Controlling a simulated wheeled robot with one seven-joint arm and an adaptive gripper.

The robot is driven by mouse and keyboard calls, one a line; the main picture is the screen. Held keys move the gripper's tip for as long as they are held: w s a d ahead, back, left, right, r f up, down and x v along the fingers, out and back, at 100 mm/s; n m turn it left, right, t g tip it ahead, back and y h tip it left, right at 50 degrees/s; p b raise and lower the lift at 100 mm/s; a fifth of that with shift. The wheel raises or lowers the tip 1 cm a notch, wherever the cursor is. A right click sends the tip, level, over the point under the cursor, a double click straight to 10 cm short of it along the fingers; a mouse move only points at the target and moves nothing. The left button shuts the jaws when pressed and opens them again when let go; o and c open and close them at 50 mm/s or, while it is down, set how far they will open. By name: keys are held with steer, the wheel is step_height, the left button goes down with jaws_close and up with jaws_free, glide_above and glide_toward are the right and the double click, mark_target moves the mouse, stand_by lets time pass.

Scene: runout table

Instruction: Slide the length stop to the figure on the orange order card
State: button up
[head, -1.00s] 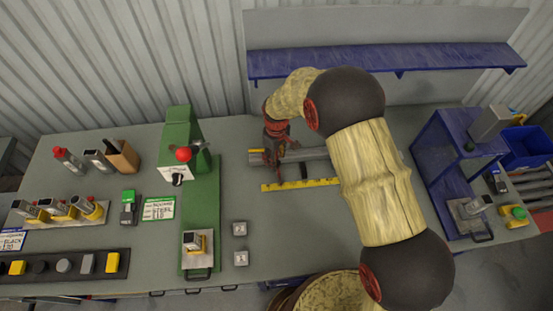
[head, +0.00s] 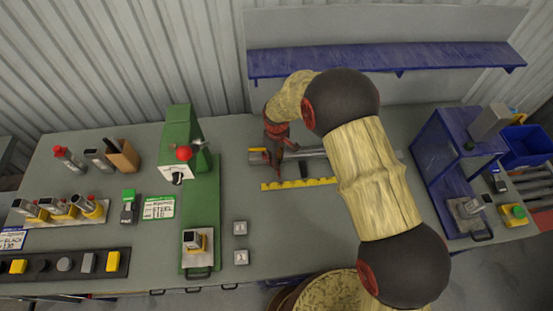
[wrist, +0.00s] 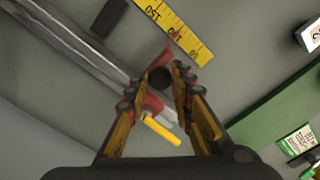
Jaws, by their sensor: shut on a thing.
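The length stop's dark round knob (wrist: 160,80) is between the fingers of my gripper (wrist: 166,88) in the wrist view, and the gripper is shut on it. A red pointer (wrist: 168,50) reaches from the knob towards the yellow scale (wrist: 188,36), near upside-down figures that seem to read 100; the exact reading is unclear. I cannot make out an orange order card.
A dark bar (head: 304,170) lies between rail and scale, right of my gripper. The green press (head: 199,215) stands to the left, with a green-edged card (head: 158,207) beside it. Two small grey blocks (head: 240,228) sit in front. A blue frame (head: 440,165) stands at the right.

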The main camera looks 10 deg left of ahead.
jaws_close()
steer(key=w+d+b, duration=0.1)
steer(key=d, duration=0.5)
steer(key=shift+w+d, duration=0.4)
steer(key=o, duration=0.8)
jaws_free()
steer(key=shift+r, duration=0.1)
step_height(320, 180, up, 12)
steer(key=shift+f, duration=0.1)
